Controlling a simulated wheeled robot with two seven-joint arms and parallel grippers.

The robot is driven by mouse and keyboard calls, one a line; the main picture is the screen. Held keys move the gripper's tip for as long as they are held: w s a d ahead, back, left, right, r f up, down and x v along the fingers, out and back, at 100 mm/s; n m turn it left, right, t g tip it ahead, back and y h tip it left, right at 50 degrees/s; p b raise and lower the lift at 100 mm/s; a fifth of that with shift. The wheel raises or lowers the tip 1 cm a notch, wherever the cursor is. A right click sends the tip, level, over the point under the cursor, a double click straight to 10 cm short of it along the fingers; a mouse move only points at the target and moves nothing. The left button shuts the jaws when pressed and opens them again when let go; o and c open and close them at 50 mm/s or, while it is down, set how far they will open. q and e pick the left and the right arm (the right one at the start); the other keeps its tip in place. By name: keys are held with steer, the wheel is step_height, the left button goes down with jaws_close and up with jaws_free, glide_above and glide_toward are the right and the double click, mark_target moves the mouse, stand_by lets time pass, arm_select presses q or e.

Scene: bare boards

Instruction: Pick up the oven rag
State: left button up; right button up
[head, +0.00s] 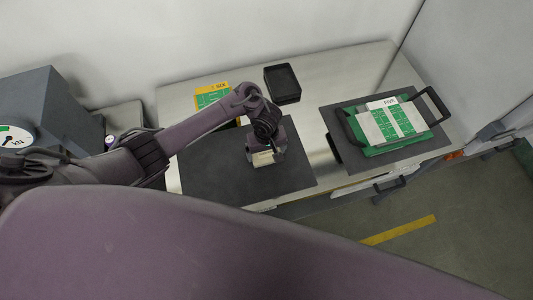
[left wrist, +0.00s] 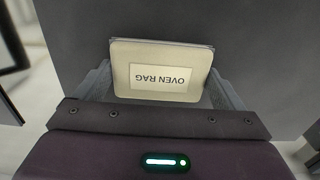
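The oven rag (left wrist: 165,59) is a cream, flat, roughly rectangular piece with a white "OVEN RAG" label. In the left wrist view it lies between the two fingers of my left gripper (left wrist: 163,85), with its label toward the camera. The fingers stand wide apart, one at each side of it. No clear gap shows, and I cannot tell if they touch it. In the head view the rag (head: 263,159) shows as a small pale patch under the left gripper (head: 265,152), at the dark mat (head: 215,178). My right gripper is not in view.
A black tray (head: 282,84) and a yellow-green "SIX" card (head: 211,94) lie behind on the pale counter (head: 330,66). At right, a green "FIVE" item (head: 390,124) rests in a black-handled tray on a second dark mat (head: 338,158). A grey box (head: 55,105) stands far left.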

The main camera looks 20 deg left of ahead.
mark_target(267, 153)
arm_select(q)
steer(key=shift+c, duration=0.3)
steer(key=shift+r, duration=0.35)
step_height(267, 153, up, 8)
steer(key=p, duration=0.3)
steer(key=shift+r+p, duration=0.15)
steer(key=shift+p, duration=0.15)
steer(key=shift+r+p, duration=0.5)
steer(key=shift+r, duration=0.05)
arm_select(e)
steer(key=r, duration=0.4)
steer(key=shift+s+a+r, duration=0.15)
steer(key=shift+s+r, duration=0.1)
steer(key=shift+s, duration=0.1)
arm_select(q)
steer(key=shift+o, duration=1.2)
steer(key=shift+c, duration=0.8)
steer(key=shift+w, duration=0.15)
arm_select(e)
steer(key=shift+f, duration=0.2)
